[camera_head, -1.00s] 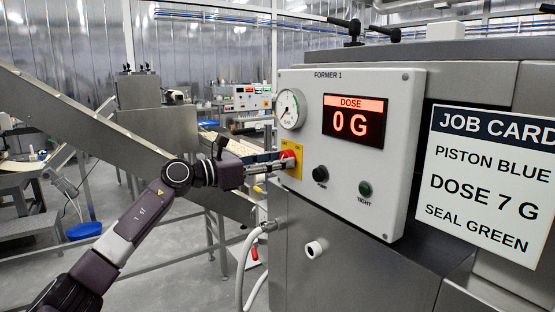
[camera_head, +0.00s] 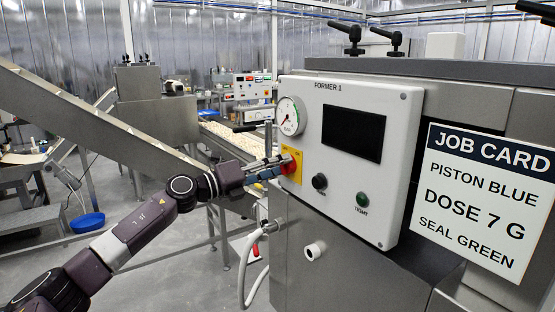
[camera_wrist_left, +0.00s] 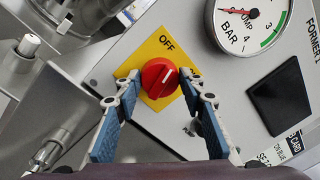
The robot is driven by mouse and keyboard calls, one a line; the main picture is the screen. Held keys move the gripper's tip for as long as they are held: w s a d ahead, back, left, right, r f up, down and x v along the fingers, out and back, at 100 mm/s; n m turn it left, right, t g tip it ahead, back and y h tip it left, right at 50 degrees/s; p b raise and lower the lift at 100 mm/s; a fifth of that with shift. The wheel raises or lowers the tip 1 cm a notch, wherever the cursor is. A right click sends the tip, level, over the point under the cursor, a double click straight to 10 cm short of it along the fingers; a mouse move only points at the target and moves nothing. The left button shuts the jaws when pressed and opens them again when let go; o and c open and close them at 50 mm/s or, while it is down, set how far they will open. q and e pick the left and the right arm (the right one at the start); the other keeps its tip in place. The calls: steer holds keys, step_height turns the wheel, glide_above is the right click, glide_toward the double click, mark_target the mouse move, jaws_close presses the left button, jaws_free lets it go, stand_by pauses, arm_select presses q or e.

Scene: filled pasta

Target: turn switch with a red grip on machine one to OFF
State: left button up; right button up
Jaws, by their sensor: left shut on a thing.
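The switch with a red grip (camera_head: 289,164) sits on a yellow plate on the control panel (camera_head: 400,110) labelled FORMER 1. In the left wrist view the red grip (camera_wrist_left: 158,79) is round with a raised bar, on the yellow plate (camera_wrist_left: 150,48) marked OFF. My left gripper (camera_head: 276,164) reaches it from the left in the head view. In the wrist view its two fingers (camera_wrist_left: 155,88) stand on either side of the red grip, shut on it. The dose display (camera_head: 353,133) is dark. My right gripper is not in view.
The panel also carries a pressure gauge (camera_head: 290,116), a black knob (camera_head: 320,182) and a green button (camera_head: 362,200). A job card (camera_head: 483,200) is at the right. A sloping conveyor (camera_head: 95,125) stands behind my left arm.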

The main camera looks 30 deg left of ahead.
arm_select(q)
steer(key=shift+n+y+p, duration=0.3)
steer(key=shift+n+p, duration=1.75)
steer(key=shift+n, duration=0.85)
steer(key=o, duration=1.2)
steer(key=shift+w+d+f, duration=0.1)
steer(key=shift+w, duration=0.05)
steer(key=shift+c, duration=0.2)
steer(key=v, duration=1.2)
